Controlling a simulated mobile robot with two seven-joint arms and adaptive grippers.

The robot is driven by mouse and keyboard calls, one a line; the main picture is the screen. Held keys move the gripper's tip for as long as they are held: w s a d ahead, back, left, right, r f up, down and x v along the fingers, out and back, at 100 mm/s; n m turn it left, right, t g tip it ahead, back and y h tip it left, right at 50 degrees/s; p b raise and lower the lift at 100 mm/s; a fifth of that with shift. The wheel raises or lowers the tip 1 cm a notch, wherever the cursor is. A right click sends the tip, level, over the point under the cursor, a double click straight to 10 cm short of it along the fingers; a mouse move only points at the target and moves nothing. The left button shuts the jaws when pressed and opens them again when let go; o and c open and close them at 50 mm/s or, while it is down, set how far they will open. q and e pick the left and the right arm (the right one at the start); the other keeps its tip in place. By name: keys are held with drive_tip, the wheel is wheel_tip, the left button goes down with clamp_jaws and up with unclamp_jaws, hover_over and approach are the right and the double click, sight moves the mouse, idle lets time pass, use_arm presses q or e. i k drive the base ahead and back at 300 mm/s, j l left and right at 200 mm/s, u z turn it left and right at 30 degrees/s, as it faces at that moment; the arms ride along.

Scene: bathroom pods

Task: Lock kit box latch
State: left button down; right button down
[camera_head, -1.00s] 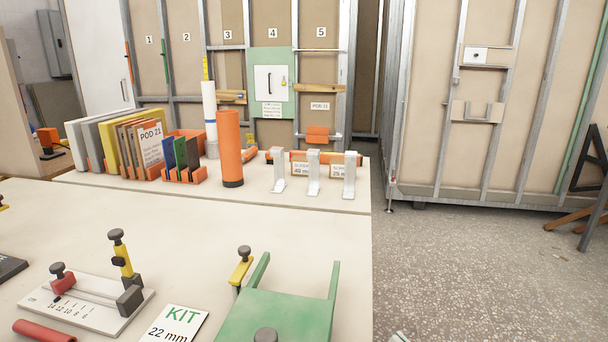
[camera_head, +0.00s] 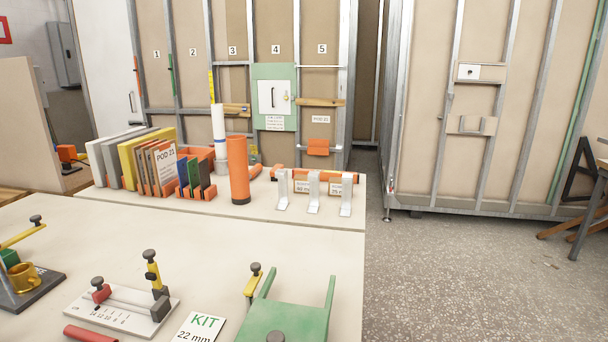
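No box labelled as the kit box can be made out for certain. A card reading KIT 22 mm (camera_head: 202,328) lies on the near table beside a green tray-like fixture (camera_head: 310,318) with two upright arms. Neither of my grippers is in view.
The near table (camera_head: 215,262) holds a white measuring jig (camera_head: 112,308), a red tube (camera_head: 90,334) and a dark-based fixture with a brass ring (camera_head: 25,278). Behind stand panels, an orange cylinder (camera_head: 239,170) and metal brackets (camera_head: 314,192). Speckled floor (camera_head: 450,260) at right is clear.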

sight(256, 267)
drive_tip(key=k+j, duration=0.15)
drive_tip(key=j, duration=0.15)
drive_tip(key=k+j, duration=0.35)
drive_tip(key=j, duration=0.25)
drive_tip(key=j+u, duration=0.1)
drive_tip(key=j, duration=0.85)
drive_tip(key=i+j, duration=0.1)
drive_tip(key=j, duration=0.45)
drive_tip(key=i+j+u, duration=0.1)
drive_tip(key=j, duration=0.5)
